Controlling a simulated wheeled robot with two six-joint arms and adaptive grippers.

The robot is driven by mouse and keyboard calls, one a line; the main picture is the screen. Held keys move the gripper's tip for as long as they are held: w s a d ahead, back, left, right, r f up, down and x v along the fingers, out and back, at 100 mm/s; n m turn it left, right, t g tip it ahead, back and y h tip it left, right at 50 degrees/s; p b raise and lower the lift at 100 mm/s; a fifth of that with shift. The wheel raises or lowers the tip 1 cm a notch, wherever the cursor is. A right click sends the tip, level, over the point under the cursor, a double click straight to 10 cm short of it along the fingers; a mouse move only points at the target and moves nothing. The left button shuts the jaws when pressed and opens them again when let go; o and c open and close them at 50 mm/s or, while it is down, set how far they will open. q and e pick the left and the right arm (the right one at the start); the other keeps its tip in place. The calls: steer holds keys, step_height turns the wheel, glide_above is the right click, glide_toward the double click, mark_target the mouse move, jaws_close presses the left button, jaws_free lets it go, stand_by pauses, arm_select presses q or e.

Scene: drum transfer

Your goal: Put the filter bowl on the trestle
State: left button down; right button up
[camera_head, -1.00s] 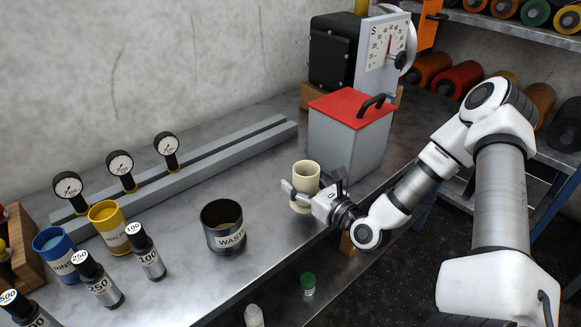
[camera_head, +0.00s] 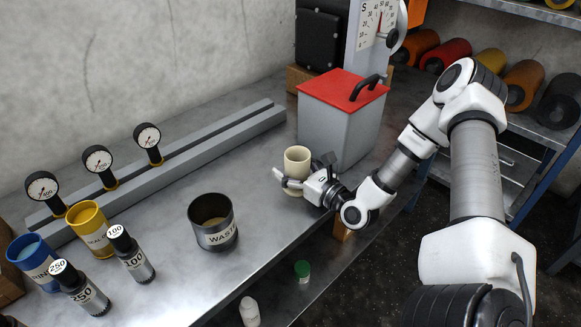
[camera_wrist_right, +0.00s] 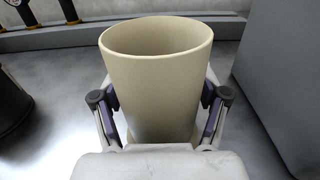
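The cream cup (camera_head: 297,156), the only thing here that looks like the filter bowl, stands upright on the bench in front of the red-lidded box. In the right wrist view it fills the middle (camera_wrist_right: 157,85), mouth up. My right gripper (camera_head: 291,182) reaches it from the right. Its fingers lie against both sides of the cup in the wrist view (camera_wrist_right: 160,98), and it looks shut on it. The far finger is mostly hidden in the head view. I cannot pick out a trestle for certain. My left gripper is not in view.
A grey box with a red lid (camera_head: 343,90) stands close behind the cup. A dark WASTE pot (camera_head: 213,222) is to its left. Farther left are a yellow pot (camera_head: 89,228), a blue pot (camera_head: 32,258), labelled bottles (camera_head: 130,255) and a grey rail (camera_head: 190,158) with gauges.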

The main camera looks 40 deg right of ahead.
steer(key=shift+a+r, duration=0.1)
steer(key=shift+a, duration=0.05)
steer(key=shift+r, duration=0.15)
steer(key=s+p, duration=0.2)
steer(key=s, duration=0.1)
steer(key=s+p, duration=0.2)
steer(key=s, duration=0.2)
steer(key=s+d+p, duration=0.1)
steer(key=s+p, duration=0.1)
steer(key=s, duration=0.2)
steer(key=shift+s+d+r, duration=0.1)
steer(key=shift+s+r, duration=0.05)
steer(key=shift+s, duration=0.35)
steer(key=shift+f, duration=0.2)
